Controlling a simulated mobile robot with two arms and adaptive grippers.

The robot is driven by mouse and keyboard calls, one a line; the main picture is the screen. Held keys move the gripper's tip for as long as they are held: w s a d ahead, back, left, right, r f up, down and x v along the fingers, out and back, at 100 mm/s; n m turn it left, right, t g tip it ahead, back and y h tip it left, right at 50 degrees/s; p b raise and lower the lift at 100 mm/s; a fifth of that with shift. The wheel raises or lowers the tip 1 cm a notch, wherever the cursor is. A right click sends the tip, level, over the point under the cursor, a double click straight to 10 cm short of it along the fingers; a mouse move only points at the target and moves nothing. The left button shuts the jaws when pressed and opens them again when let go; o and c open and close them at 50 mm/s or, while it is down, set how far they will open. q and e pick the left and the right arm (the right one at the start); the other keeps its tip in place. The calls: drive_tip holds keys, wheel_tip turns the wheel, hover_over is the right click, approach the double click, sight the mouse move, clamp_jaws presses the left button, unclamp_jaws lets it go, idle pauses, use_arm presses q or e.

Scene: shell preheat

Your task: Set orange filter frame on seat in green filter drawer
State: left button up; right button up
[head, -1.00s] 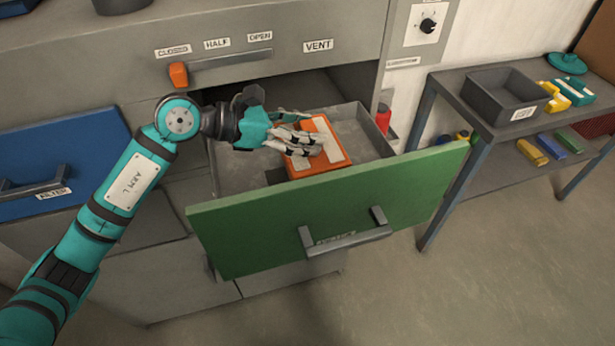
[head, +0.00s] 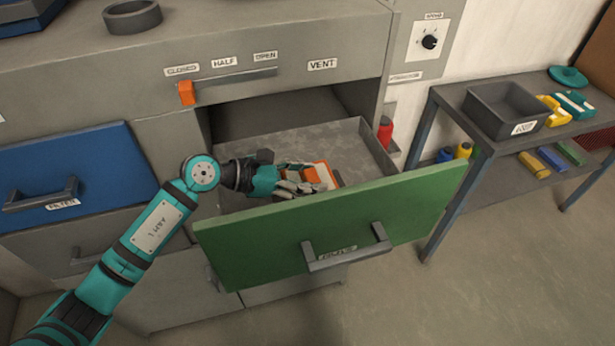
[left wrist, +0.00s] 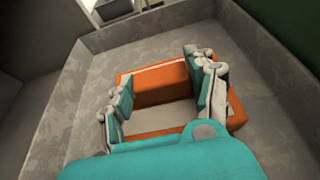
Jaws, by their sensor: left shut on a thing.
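The green filter drawer (head: 335,224) is pulled out, and its grey inside shows in the head view. The orange filter frame (head: 330,173) is inside it, close behind the green front panel, partly hidden by my gripper and the panel. My left gripper (head: 307,183) is shut on the frame. In the left wrist view the frame (left wrist: 160,89) lies between the fingers of my left gripper (left wrist: 162,90), low over the grey drawer floor. I cannot tell whether it touches the floor, and I cannot make out the seat. My right gripper is not in view.
A blue drawer front (head: 75,170) is at the left. The vent slider's orange knob (head: 187,92) sits near CLOSED. A side table with a grey bin (head: 503,108) stands at the right. A red bottle (head: 385,134) is beside the open drawer.

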use_arm(q)
drive_tip(key=o, duration=1.4)
drive_tip(key=shift+r, duration=0.1)
drive_tip(key=shift+b+v, duration=1.6)
drive_tip(key=shift+v, duration=4.45)
